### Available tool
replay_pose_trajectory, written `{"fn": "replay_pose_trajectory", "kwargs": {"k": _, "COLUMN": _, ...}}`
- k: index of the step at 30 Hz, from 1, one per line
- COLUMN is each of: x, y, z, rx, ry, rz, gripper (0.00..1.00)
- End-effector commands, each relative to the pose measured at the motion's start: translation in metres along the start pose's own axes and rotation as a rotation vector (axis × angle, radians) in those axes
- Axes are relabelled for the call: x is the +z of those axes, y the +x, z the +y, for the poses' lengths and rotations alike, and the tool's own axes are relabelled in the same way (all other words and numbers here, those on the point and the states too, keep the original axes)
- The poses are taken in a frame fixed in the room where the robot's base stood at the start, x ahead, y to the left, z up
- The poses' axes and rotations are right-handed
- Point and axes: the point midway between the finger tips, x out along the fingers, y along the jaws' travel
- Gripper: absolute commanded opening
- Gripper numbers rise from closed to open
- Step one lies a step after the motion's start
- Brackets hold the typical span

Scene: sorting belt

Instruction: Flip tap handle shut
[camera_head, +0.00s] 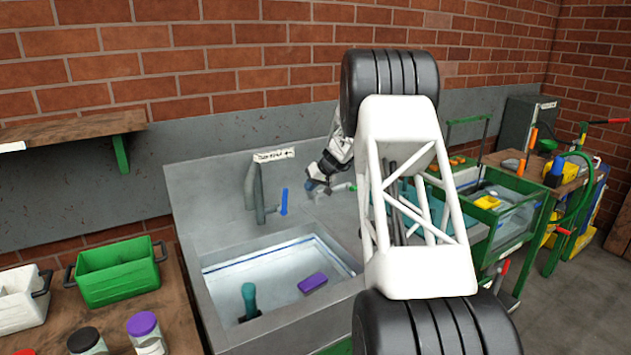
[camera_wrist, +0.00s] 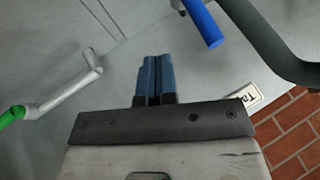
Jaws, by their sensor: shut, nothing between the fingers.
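A grey tap (camera_head: 258,197) stands at the back of the sink, and its pipe fills the upper right of the wrist view (camera_wrist: 268,45). A blue tap handle (camera_head: 284,202) stands upright just right of the pipe; it also shows in the wrist view (camera_wrist: 204,22), beside the pipe. My gripper (camera_head: 311,184) is to the right of the blue handle and apart from it. Its blue fingers (camera_wrist: 154,72) are closed together with nothing between them. A second grey fitting with a green end (camera_wrist: 12,115) is at the left of the wrist view.
The sink (camera_head: 215,300) holds a purple block (camera_head: 312,283) and a teal object (camera_head: 249,300). A labelled sign (camera_head: 273,155) is above the tap. My arm blocks much of the counter to the right. A green crate (camera_head: 118,272) stands at the left.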

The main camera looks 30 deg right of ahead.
Motion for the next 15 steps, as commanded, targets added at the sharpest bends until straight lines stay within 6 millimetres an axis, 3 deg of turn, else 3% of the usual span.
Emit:
{"fn": "replay_pose_trajectory", "kwargs": {"k": 8, "x": 0.001, "y": 0.044, "z": -0.001, "rx": -0.001, "ry": 0.0, "rz": -0.002, "gripper": 0.0}}
{"fn": "replay_pose_trajectory", "kwargs": {"k": 15, "x": -0.002, "y": 0.051, "z": -0.028, "rx": 0.0, "ry": 0.0, "rz": 0.0, "gripper": 0.0}}
